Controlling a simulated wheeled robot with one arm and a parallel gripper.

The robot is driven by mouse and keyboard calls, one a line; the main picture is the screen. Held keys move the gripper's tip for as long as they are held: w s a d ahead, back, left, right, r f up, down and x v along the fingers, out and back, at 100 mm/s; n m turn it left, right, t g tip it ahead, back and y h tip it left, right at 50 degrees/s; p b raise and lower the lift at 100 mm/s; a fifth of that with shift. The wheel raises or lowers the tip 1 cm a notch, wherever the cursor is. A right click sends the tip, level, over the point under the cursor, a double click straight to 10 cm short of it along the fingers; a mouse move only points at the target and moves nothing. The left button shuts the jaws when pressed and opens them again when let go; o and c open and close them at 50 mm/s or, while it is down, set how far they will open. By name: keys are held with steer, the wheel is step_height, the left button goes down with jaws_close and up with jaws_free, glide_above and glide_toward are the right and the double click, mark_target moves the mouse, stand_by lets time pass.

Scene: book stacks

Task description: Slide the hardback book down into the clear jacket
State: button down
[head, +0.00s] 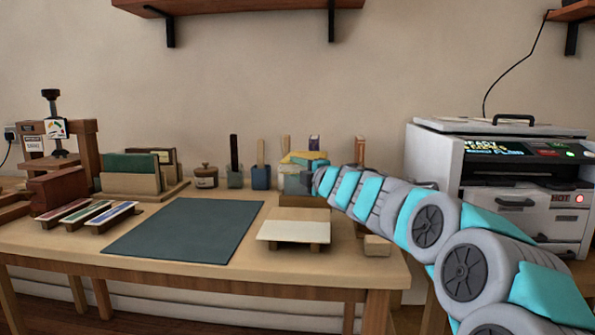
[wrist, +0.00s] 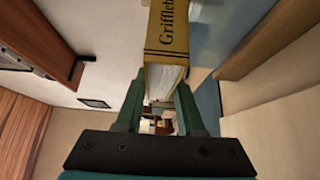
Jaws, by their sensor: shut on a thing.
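The hardback book (wrist: 168,40) is yellow with dark lettering, and its pale page edges face the wrist camera. My gripper (wrist: 160,95) is shut on it, with one green finger on each side. In the head view the yellow book (head: 300,157) is above a wooden stand (head: 297,201) at the back of the table, partly behind my gripper (head: 312,180). A pale, see-through shape (head: 293,184) on that stand looks like the clear jacket. I cannot tell whether the book's lower edge is inside it.
A dark green mat (head: 185,230) and a low cream-topped stand (head: 293,231) lie in front. Jars with tools (head: 235,178) stand to the left. A wooden press (head: 57,140) is at far left, and a white machine (head: 500,180) stands at right. A shelf (head: 240,6) hangs above.

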steer(key=shift+f+b, duration=0.45)
steer(key=shift+b, duration=0.05)
steer(key=shift+f, duration=0.1)
steer(key=c, duration=0.5)
jaws_free()
steer(key=shift+r, duration=0.3)
steer(key=v, duration=1.2)
steer(key=shift+r, duration=0.35)
